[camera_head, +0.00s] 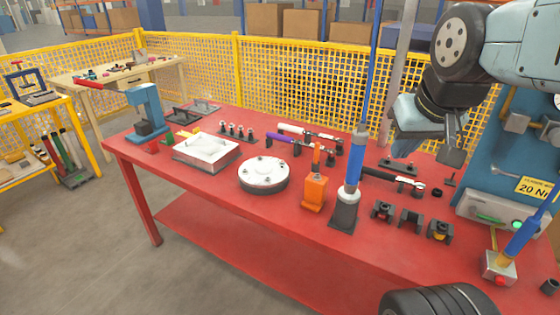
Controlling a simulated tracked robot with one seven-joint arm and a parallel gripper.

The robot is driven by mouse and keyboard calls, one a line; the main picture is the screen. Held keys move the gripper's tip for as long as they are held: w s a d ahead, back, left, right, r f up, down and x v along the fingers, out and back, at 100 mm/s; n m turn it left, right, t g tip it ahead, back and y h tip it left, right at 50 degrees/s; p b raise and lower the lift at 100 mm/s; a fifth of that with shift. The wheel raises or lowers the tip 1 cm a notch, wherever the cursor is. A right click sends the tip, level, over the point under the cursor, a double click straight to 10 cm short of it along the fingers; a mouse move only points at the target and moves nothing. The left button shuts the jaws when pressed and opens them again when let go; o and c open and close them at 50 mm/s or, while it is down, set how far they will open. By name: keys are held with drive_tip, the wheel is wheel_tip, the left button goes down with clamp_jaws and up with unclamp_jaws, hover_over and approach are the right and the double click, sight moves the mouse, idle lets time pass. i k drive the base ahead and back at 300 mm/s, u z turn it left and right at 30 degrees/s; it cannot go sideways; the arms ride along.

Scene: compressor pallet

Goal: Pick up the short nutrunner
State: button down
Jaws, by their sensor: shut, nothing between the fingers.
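Two blue upright tools are in view, and I cannot tell for sure which is the short nutrunner. One blue tool (352,176) with a grey lower body stands in a dark stand (343,216) near the table's front edge. A blue hose or rod rises above it. The other blue tool (522,236) leans in a grey block with a red button at the right end. My gripper (446,152) hangs above the table's right part, right of the first tool and apart from it. It is shut and empty; its fingertips are partly hard to make out.
An orange upright tool (316,186) stands just left of the first blue tool. Black holders (410,220) line the front right. Torque wrenches (396,178) lie behind. A round white flange (264,174) and a white housing (206,152) sit left. A yellow mesh fence (290,80) stands behind.

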sight(349, 194)
drive_tip(key=u, duration=0.05)
drive_tip(key=k, duration=0.5)
drive_tip(key=u, duration=1.8)
drive_tip(key=k, duration=0.15)
drive_tip(key=z, duration=0.7)
